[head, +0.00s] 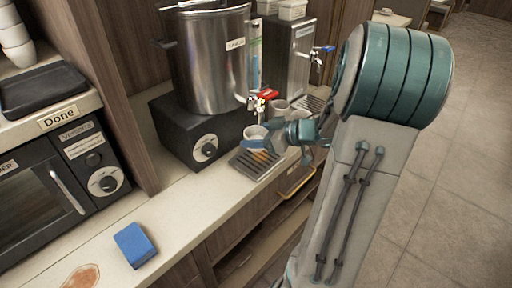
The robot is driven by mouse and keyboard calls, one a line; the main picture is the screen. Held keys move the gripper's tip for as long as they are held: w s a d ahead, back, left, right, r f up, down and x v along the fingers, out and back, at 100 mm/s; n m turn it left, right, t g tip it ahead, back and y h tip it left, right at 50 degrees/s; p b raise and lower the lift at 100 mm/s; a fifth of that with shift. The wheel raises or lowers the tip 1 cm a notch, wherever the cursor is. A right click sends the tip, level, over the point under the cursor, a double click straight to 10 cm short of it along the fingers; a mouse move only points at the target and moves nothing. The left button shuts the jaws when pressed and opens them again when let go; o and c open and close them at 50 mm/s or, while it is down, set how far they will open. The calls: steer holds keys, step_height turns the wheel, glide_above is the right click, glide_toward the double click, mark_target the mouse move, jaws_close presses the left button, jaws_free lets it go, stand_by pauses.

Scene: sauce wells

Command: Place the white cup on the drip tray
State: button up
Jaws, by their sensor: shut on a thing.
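The white cup (256,131) is upright over the slatted metal drip tray (252,168) on the counter, below the red-handled tap of the big steel urn. My gripper (264,143) comes in from the right and is shut on the cup; its blue finger crosses the front of the cup and hides the lower part. I cannot tell whether the cup's base touches the tray or hangs just above it.
The urn (212,62) stands on a black heater base (180,130) behind the tray. Another light cup (280,106) stands behind my gripper. A second dispenser (289,62) is at the back right.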

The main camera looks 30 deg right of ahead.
steer(key=shift+f+b, duration=0.35)
steer(key=shift+f, duration=1.65)
steer(key=shift+f, duration=0.1)
steer(key=o, duration=1.1)
steer(key=shift+f, duration=0.1)
steer(key=shift+s+d+r, duration=0.2)
steer(key=shift+d+r, duration=0.05)
steer(key=shift+r, duration=0.15)
steer(key=p+v, duration=0.1)
steer(key=v, duration=1)
steer(key=shift+s+d, duration=0.1)
steer(key=shift+s, duration=0.1)
